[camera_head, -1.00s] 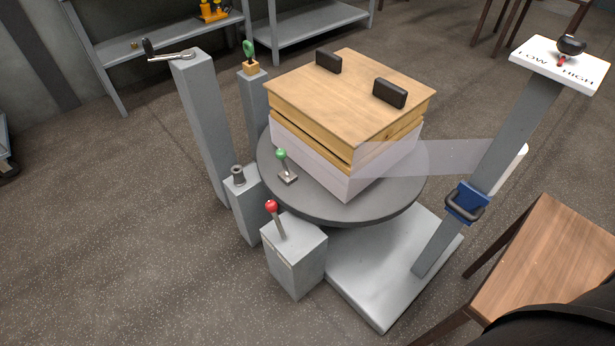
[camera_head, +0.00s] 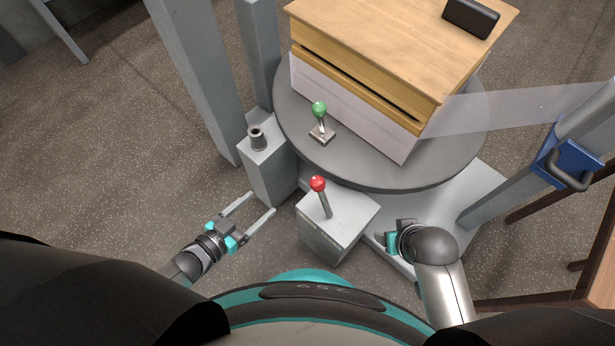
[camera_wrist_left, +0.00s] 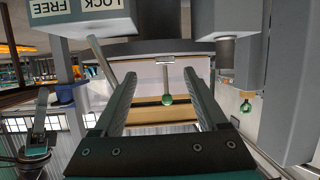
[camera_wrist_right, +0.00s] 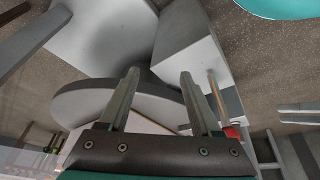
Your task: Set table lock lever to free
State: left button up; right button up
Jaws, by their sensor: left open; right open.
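The lock lever, a metal rod with a red knob (camera_head: 318,184), rises from a grey box (camera_head: 337,222) in front of the round turntable and leans up-left in the head view. In the left wrist view the box's LOCK/FREE label (camera_wrist_left: 75,8) is upside down. The red knob also shows in the right wrist view (camera_wrist_right: 232,131), partly behind a finger. My left gripper (camera_head: 262,202) is open and empty, left of the box and apart from the lever. My right gripper (camera_wrist_right: 160,73) is open and empty; in the head view its fingers are mostly hidden, right of the box.
A green-knobbed lever (camera_head: 319,109) stands on the turntable (camera_head: 345,165) beside the wooden-topped box (camera_head: 390,40). A grey post with a round socket (camera_head: 257,140) stands left of the lock box. Floor at left is clear.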

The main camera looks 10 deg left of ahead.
aim_at(319, 182)
pick_arm(q)
jog(key=s+d+r+m+h+b, duration=0.2)
jog(key=d+r+h+b, duration=0.1)
jog(key=d+r+h, duration=0.25)
pick_arm(e)
notch_tip(319, 182, up, 10)
jog(key=s+t, duration=0.1)
pick_arm(q)
jog(key=shift+m+h, duration=0.3)
jog(key=shift+h, duration=0.15)
jog(key=b+x, duration=0.1)
jog(key=x, duration=0.3)
jog(key=b+x, duration=0.1)
jog(key=x, duration=0.3)
jog(key=b+x, duration=0.1)
jog(key=x, duration=0.3)
jog(key=shift+w+f, duration=0.2)
jog(key=shift+f, duration=0.1)
jog(key=shift+b+x, duration=0.5)
jog(key=shift+x, duration=0.95)
pick_arm(e)
jog(key=w+a+t+y, duration=0.3)
jog(key=w+a+t, duration=0.2)
jog(key=a, duration=0.3)
jog(key=shift+w+f+t+y, duration=0.3)
jog(key=shift+f+t+y, duration=0.1)
jog(key=shift+f+t, duration=0.1)
pick_arm(q)
jog(key=shift+c, duration=0.3)
grip_shut()
